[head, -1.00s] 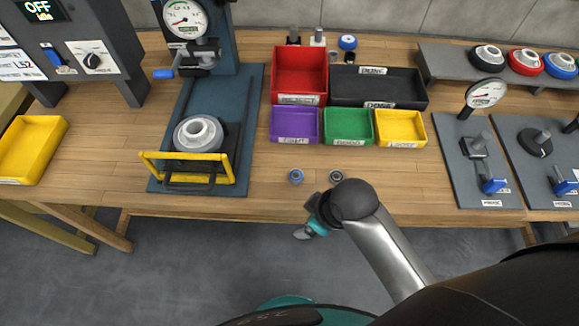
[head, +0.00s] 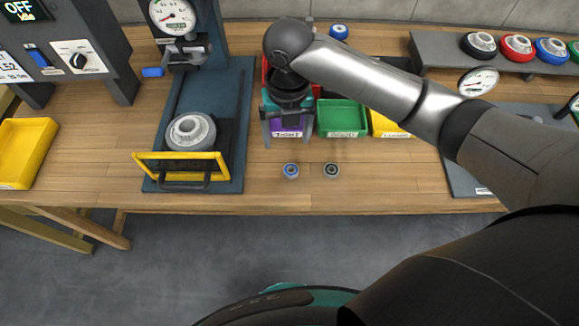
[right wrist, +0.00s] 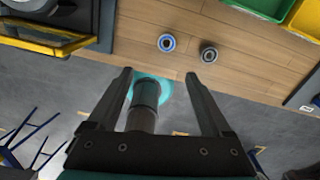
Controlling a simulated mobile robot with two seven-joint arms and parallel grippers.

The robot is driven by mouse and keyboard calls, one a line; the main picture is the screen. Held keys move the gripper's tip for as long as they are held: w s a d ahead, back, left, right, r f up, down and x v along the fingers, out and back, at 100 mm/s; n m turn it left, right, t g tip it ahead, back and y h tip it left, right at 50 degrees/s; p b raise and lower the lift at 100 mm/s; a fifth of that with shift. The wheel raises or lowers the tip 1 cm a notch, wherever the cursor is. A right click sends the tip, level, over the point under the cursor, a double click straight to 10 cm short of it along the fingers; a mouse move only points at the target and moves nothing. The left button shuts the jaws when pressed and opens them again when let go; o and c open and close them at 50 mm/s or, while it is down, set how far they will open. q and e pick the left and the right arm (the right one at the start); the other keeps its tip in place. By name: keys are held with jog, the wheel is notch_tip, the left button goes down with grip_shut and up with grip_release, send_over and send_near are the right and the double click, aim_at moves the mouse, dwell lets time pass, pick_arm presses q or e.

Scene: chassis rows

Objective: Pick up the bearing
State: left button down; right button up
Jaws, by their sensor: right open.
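Two small ring-shaped parts that look like bearings lie apart on the bare wood near the table's front edge. One has a blue rim (head: 291,170) and the other is dark grey (head: 331,170). In the right wrist view the blue-rimmed bearing (right wrist: 167,43) and the dark bearing (right wrist: 209,53) lie beyond the fingertips. My right gripper (head: 287,142) is open and empty, pointing down, in front of the purple bin in the picture. Its two spread fingers (right wrist: 158,74) also show in the wrist view, touching neither bearing. My left gripper is not in view.
Purple (head: 288,133), green (head: 342,119) and yellow bins stand behind the bearings, partly hidden by my right arm. A press with a yellow guard (head: 180,168) stands to the left. A blue-rimmed part (head: 338,31) sits at the back. Wood around the bearings is clear.

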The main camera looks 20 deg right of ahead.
jog(key=b, duration=0.2)
send_over(291, 169)
jog(key=shift+n, duration=0.3)
jog(key=f, duration=0.9)
jog(key=shift+s+a+f, duration=0.15)
jog(key=shift+s+a, duration=0.2)
jog(key=shift+s, duration=0.05)
jog(key=f, duration=0.3)
jog(key=f+b, duration=0.1)
jog(key=f, duration=0.1)
jog(key=shift+w+d+f, duration=0.3)
jog(key=shift+w+d, duration=0.05)
jog(key=shift+c, duration=0.4)
grip_shut()
